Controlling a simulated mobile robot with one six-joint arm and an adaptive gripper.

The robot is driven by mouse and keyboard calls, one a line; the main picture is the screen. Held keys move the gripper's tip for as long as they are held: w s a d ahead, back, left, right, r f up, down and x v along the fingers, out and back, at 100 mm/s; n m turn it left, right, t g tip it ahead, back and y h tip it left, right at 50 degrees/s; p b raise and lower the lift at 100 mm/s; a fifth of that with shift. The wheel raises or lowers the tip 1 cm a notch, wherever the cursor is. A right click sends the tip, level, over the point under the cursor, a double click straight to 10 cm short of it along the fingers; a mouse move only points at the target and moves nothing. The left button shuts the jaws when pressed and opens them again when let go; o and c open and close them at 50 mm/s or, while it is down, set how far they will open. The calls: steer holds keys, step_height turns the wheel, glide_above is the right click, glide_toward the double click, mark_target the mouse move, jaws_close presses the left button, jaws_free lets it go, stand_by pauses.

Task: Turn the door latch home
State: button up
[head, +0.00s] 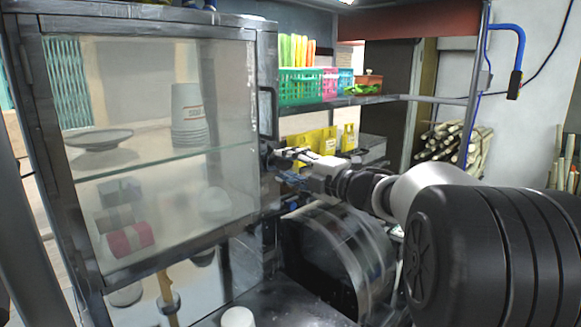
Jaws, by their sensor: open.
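The glass cabinet door (160,188) with a dark metal frame fills the left of the head view and appears closed against its frame. A dark pull handle (266,112) stands on its right edge. My gripper (275,156) is at the right edge of the door, just below that handle, with its fingertips close to or at the latch spot. The latch itself is small and mostly hidden by my fingers, so its angle cannot be told. My gripper is open; whether its fingers touch the latch cannot be told.
Behind the glass are a stack of cups (188,115) and a plate (97,139). A shelf with a green basket (301,86) stands behind my gripper. A large dark wheel (335,255) lies below my arm. A white cup (238,317) sits at the bottom.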

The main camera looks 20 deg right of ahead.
steer(key=v, duration=1.2)
stand_by(0.3)
